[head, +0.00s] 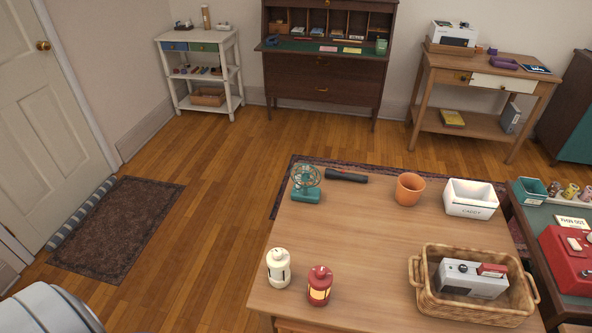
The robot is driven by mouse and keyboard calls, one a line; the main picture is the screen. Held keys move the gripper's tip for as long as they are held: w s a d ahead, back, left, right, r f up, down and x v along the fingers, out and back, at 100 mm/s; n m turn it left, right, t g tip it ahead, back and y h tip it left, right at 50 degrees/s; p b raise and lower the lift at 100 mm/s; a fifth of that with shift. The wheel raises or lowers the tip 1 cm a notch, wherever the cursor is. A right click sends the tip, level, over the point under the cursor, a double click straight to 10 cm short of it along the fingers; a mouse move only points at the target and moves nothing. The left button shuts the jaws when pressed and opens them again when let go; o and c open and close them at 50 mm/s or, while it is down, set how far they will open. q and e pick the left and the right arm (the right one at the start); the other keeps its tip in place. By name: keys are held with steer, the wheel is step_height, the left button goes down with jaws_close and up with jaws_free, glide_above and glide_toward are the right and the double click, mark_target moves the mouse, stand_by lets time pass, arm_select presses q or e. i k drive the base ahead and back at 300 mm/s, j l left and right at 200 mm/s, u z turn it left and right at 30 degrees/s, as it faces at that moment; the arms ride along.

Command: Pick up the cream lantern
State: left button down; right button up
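The cream lantern (278,268) stands upright near the left front corner of the wooden table (368,253). A red lantern (319,286) with a glowing yellow band stands close to its right. Neither gripper shows in the head view. A grey rounded part of my own body is at the bottom left corner, well apart from the lantern.
On the table are a teal fan (305,184), a dark cylinder (346,176), a terracotta pot (409,188), a white box (471,198) and a wicker basket (474,313) holding a grey device. The table's middle is clear. Open floor (190,265) lies left of it.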

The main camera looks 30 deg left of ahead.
mark_target(279, 275)
steer(key=u, duration=1)
